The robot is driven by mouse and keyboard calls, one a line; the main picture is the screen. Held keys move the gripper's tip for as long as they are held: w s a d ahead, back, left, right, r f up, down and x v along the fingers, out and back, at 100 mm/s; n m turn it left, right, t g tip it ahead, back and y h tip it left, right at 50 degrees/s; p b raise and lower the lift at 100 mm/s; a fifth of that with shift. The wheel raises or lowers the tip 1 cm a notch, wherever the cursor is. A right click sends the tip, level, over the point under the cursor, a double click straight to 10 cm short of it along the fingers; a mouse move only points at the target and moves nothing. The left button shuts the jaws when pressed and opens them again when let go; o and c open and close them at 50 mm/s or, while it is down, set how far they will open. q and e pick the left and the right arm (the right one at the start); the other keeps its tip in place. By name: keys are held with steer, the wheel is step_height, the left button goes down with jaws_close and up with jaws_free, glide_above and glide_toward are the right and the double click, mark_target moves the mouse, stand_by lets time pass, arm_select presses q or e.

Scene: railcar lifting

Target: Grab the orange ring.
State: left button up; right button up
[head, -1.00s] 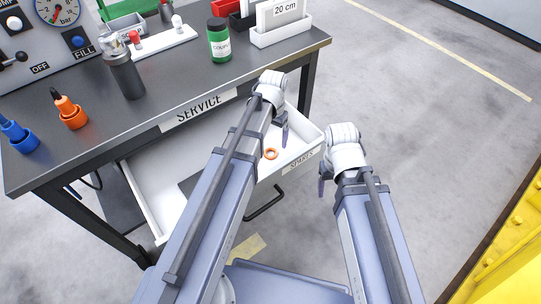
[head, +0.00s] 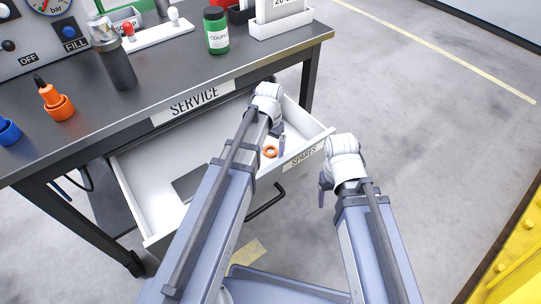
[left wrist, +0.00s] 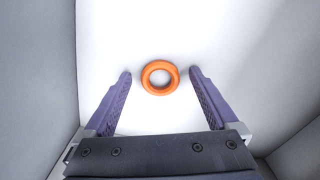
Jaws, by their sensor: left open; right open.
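The orange ring (head: 270,152) lies flat on the white floor of the open drawer (head: 140,190), near its front right end. In the left wrist view the ring (left wrist: 160,77) sits centred between the fingertips, at about their level in the picture, with a gap on both sides. My left gripper (left wrist: 160,74) is open and empty, pointing down into the drawer. In the head view my left gripper (head: 281,146) shows close beside the ring, one finger visible. My right gripper (head: 322,190) is outside the drawer to the right, open, its fingers partly hidden by the wrist.
The drawer's front panel is labelled SPARES (head: 300,156) and has a dark handle (head: 266,203). A flat grey item (head: 190,184) lies in the drawer, partly behind my left arm. The bench top (head: 170,82) overhangs the drawer's back. Open floor (head: 420,130) lies to the right.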

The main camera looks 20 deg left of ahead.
mark_target(270, 151)
arm_select(q)
steer(key=c, duration=1.4)
steer(key=shift+r, duration=0.15)
step_height(270, 151, up, 10)
steer(key=p, duration=1)
